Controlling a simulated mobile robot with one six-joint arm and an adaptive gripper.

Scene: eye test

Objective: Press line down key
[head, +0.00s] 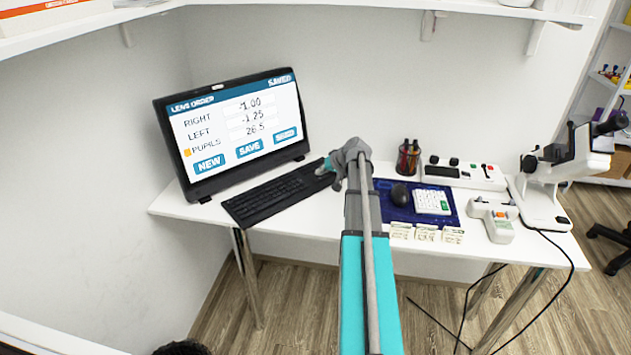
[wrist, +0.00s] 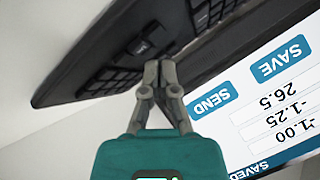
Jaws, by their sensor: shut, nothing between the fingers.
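The black keyboard (head: 278,195) lies on the white desk in front of the monitor (head: 235,130). The screen reads LENS ORDER, with RIGHT -1.00, LEFT -1.25 and PUPILS 26.5; an orange mark sits beside PUPILS and SAVED shows at the top right. My gripper (head: 326,167) is shut and empty at the keyboard's right end. In the wrist view the shut fingertips (wrist: 160,68) are by the keyboard's edge (wrist: 60,84), close to a small group of dark keys (wrist: 143,46). I cannot read any key label or tell whether the tips touch a key.
A blue mat (head: 455,218) holds a black mouse (head: 400,194) and a white keypad (head: 432,201). A pen cup (head: 408,158), a white control box (head: 465,174), a handheld device (head: 493,220) and a microscope-like instrument (head: 545,195) stand to the right. Small cards (head: 426,233) lie along the front.

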